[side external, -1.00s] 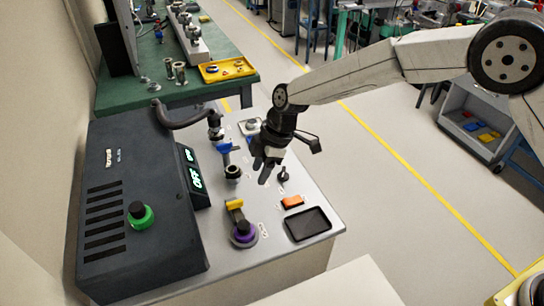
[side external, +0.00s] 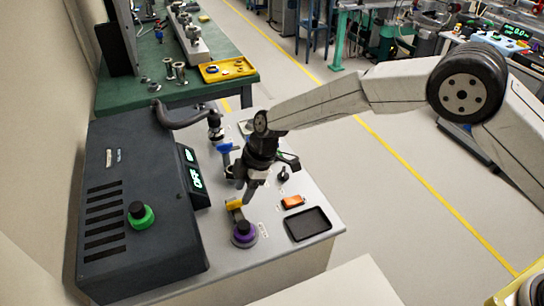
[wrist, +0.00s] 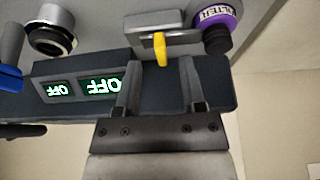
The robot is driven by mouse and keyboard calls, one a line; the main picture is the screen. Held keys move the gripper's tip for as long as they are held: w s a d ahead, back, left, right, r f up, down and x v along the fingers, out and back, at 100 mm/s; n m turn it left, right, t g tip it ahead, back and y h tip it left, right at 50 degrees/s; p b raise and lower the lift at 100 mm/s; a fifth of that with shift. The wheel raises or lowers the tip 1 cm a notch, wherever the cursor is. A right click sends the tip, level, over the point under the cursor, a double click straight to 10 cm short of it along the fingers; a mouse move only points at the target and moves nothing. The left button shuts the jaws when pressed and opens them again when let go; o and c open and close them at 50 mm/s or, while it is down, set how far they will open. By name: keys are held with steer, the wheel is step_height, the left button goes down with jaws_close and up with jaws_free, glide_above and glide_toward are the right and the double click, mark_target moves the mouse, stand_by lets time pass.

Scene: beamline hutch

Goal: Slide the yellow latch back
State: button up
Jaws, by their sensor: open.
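The yellow latch (side external: 234,204) sits on a small metal plate on the grey bench top, just behind the purple filter knob (side external: 244,233). My gripper (side external: 248,194) points down just above and to the right of the latch in the side view. In the wrist view my gripper (wrist: 158,70) is open and empty, its fingers spread. I cannot tell whether a finger touches the latch.
The purple knob (wrist: 218,24) stands close beside the latch. The dark box with the OFF displays (wrist: 98,86) borders the work area. An orange switch (side external: 293,202), a black tray (side external: 308,224) and a blue-handled valve (side external: 224,148) are nearby. A green knob (side external: 140,215) tops the box.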

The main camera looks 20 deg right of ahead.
mark_target(237, 209)
steer(key=shift+x, duration=1.5)
jaws_close()
stand_by(0.4)
